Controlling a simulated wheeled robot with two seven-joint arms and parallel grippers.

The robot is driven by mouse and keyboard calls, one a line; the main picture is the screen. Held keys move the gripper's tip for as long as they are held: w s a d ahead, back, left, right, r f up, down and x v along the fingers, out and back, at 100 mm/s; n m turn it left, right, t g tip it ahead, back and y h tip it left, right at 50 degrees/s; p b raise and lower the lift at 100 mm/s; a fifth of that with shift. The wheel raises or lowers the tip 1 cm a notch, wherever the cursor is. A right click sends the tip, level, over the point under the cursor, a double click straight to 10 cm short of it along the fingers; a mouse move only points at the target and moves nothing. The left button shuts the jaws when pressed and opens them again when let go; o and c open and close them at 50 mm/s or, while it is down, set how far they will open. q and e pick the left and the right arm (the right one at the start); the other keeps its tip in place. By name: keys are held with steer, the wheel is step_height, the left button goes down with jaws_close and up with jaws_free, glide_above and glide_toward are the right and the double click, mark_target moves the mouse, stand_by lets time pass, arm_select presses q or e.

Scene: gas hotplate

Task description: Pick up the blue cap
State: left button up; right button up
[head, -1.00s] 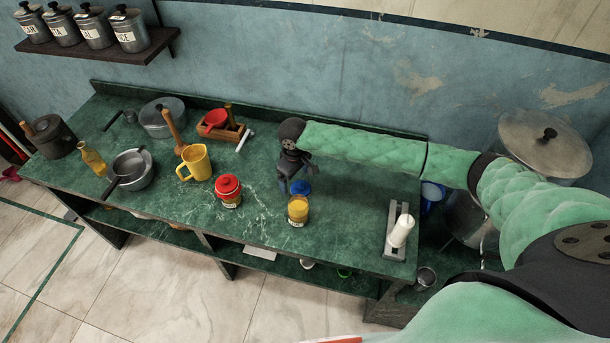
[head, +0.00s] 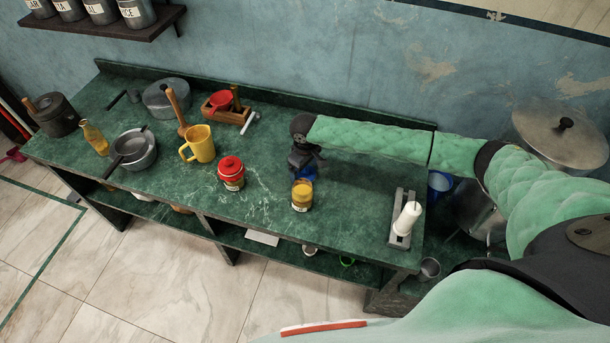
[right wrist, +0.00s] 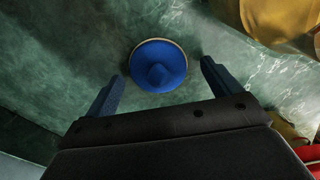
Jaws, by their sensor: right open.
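The blue cap (right wrist: 158,66) lies on the green counter in the right wrist view, round with a raised middle and a pale rim. In the head view the blue cap (head: 308,174) shows only partly, behind the jar of yellow contents and under my gripper. My right gripper (right wrist: 160,84) is open, with one finger on each side of the cap's near edge and gaps to both. In the head view my right gripper (head: 305,160) is low over the counter at the cap. My left gripper is not in view.
A yellow jar (head: 302,196) stands just in front of the cap. A red-lidded jar (head: 231,174) and a yellow mug (head: 198,145) stand to the left. A paper-roll-like white cylinder on a holder (head: 406,220) stands at the right. The counter (head: 350,200) between is clear.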

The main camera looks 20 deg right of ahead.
steer(key=shift+d+f, duration=0.2)
steer(key=shift+a+r, duration=0.1)
steer(key=c, duration=0.7)
steer(key=shift+c, duration=1.3)
